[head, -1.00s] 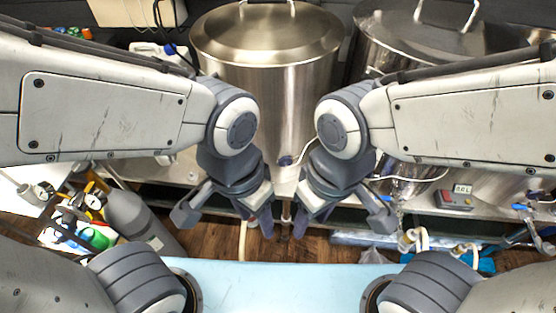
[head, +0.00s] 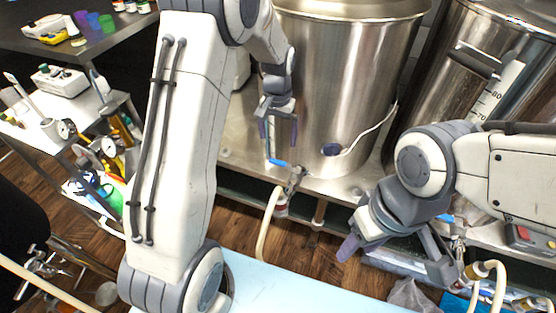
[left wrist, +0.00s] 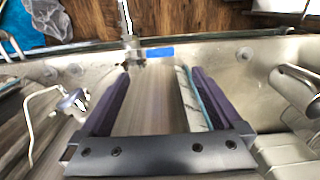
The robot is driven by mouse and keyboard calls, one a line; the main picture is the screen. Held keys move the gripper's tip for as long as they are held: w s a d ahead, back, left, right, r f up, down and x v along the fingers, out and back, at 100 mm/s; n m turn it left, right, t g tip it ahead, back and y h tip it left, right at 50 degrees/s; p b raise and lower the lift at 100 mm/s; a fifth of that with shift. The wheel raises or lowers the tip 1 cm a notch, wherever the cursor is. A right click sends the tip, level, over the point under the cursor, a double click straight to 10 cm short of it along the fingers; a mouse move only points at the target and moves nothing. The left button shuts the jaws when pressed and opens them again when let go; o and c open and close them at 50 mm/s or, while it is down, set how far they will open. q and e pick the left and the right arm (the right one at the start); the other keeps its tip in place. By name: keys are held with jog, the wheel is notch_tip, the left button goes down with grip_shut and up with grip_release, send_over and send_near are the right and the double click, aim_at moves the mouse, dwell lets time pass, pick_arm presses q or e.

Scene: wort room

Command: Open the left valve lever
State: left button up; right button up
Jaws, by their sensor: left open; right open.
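The left valve's blue lever (head: 278,162) lies sideways at the foot of the left steel kettle (head: 345,90). The lever joins a metal valve (head: 295,180) with a pale hose below it. My left gripper (head: 278,140) is open and points down, just above the lever in the head view. In the left wrist view the blue lever (left wrist: 160,53) shows just beyond the open fingertips (left wrist: 160,72), with the valve body (left wrist: 133,54) to its left. The lever looks apart from both fingers. My right gripper (head: 395,258) is open and empty, low at the right.
A right kettle (head: 475,75) stands beside the left one, with another blue lever (head: 445,218) partly behind my right arm. A white cord (head: 375,128) hangs from the left kettle. A cart (head: 70,130) with bottles is at left. A light blue surface (head: 290,285) lies in front.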

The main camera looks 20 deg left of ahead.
aim_at(278, 161)
pick_arm(q)
notch_tip(278, 161, down, 9)
jog(key=shift+f+b, duration=0.1)
jog(key=shift+b, duration=0.55)
jog(key=shift+s, duration=0.1)
jog(key=shift+c, duration=0.3)
jog(key=shift+d, duration=0.1)
grip_shut()
